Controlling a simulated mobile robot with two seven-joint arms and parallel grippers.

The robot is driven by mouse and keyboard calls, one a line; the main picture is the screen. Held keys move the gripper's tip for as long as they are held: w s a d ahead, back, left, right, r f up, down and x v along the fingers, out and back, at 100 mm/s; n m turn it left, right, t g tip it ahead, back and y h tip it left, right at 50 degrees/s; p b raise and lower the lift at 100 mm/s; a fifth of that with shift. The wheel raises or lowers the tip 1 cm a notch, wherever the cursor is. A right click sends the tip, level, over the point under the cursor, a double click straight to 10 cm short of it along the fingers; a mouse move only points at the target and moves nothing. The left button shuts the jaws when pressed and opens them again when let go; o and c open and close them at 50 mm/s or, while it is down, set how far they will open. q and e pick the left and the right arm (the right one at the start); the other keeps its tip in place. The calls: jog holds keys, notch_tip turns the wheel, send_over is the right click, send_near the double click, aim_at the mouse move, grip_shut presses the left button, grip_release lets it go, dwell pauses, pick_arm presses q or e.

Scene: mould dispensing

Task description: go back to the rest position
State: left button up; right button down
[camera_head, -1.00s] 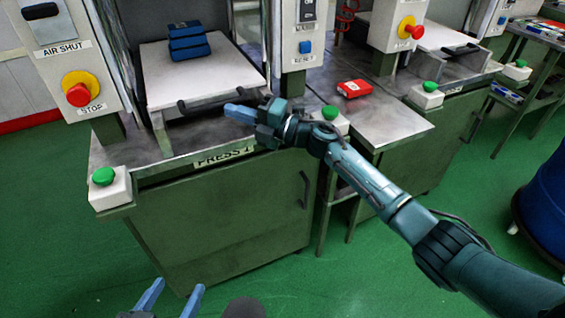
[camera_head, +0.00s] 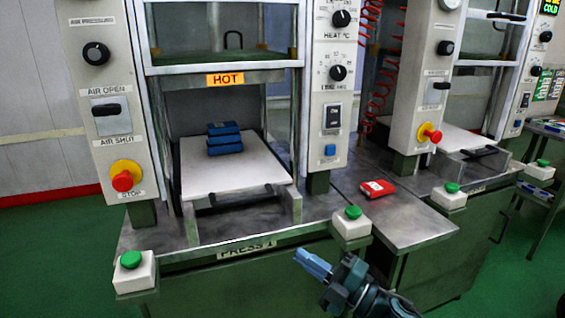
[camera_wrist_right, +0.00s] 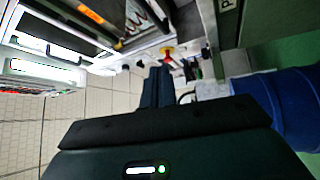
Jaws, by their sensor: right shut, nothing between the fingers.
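My right gripper (camera_head: 313,264) is in the lower middle of the head view, in front of the press bench and below its front edge. Its blue fingers are together with nothing between them. In the right wrist view the dark fingers (camera_wrist_right: 158,87) also show side by side, with no thing held. My left gripper is not in the head view now. The stack of blue blocks (camera_head: 224,138) rests on the white plate (camera_head: 215,178) inside the press, apart from my gripper.
The press frame (camera_head: 231,77) carries a HOT sign. Green buttons (camera_head: 131,259) (camera_head: 352,212) sit at the bench front corners. A red packet (camera_head: 377,188) lies on the side table (camera_head: 410,225). A second press stands at right. A blue drum (camera_wrist_right: 285,105) shows in the right wrist view.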

jog(key=s+d+f+m+t+h, duration=0.1)
jog(key=s+d+f+m+h, duration=0.25)
jog(key=s+m, duration=0.45)
jog(key=s+d+f+m+h, duration=0.25)
jog(key=s+m+h, duration=0.25)
jog(key=s+m, duration=0.25)
jog(key=s+d+f+m+t+h, duration=0.1)
jog(key=s+d+f+m+h, duration=0.3)
jog(key=s+m, duration=0.45)
pick_arm(q)
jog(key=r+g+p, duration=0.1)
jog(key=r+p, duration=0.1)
jog(key=p, duration=0.6)
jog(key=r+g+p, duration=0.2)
jog(key=p, duration=0.7)
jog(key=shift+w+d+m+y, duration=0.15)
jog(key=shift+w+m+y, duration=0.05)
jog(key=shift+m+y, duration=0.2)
pick_arm(e)
jog(key=r+g, duration=0.1)
jog(key=w+a+r+g+h, duration=0.1)
jog(key=r, duration=0.1)
jog(key=r+g, duration=0.1)
jog(key=r, duration=0.1)
jog(key=shift+w+a, duration=0.35)
jog(key=shift+a, duration=0.05)
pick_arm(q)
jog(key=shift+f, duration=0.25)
pick_arm(e)
jog(key=shift+f, duration=0.25)
